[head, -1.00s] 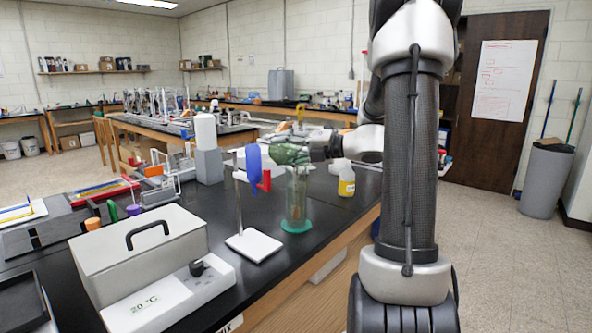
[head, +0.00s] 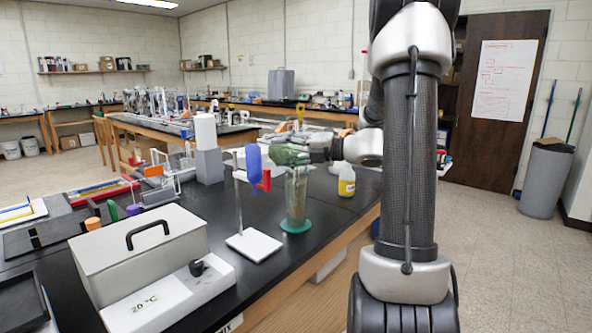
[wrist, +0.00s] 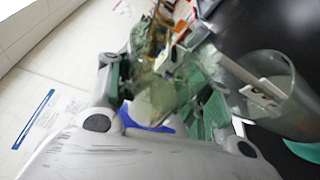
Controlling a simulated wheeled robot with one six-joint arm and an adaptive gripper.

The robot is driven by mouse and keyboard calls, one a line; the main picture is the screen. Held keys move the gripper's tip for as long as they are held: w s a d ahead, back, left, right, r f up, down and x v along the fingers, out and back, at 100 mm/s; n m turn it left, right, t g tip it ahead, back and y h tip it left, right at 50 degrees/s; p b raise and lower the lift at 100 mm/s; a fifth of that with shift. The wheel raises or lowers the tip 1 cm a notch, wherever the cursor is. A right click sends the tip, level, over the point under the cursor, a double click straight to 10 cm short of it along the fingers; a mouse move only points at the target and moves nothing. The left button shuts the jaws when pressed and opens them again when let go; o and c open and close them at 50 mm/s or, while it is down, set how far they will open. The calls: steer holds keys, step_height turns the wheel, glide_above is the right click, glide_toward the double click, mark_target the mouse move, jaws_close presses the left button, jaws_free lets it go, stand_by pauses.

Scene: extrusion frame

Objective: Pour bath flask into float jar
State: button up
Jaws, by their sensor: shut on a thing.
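The bath flask (head: 286,154) is a clear, green-tinted glass vessel held on its side above the float jar. My gripper (head: 311,150) is shut on it, to its right in the head view. In the wrist view the flask (wrist: 165,95) sits between the green finger pads and blurs into the background. The float jar (head: 296,205) is a tall clear glass cylinder standing upright on a round green base on the black bench. In the wrist view the jar (wrist: 285,105) is at the right, with a pale strip in it. I cannot tell whether liquid is flowing.
A white stand (head: 254,244) with a blue and red clamp is close left of the jar. A yellow-labelled bottle (head: 346,181) stands right of it. A grey lidded bath (head: 140,250) marked 20 °C is at the front left. Bare black bench lies around the jar.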

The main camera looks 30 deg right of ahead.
steer(key=shift+f+m, duration=0.2)
steer(key=shift+m, duration=0.1)
stand_by(0.4)
steer(key=shift+d+r+m+t+y, duration=0.3)
steer(key=shift+r+m+t, duration=0.15)
steer(key=shift+m, duration=0.45)
stand_by(1.0)
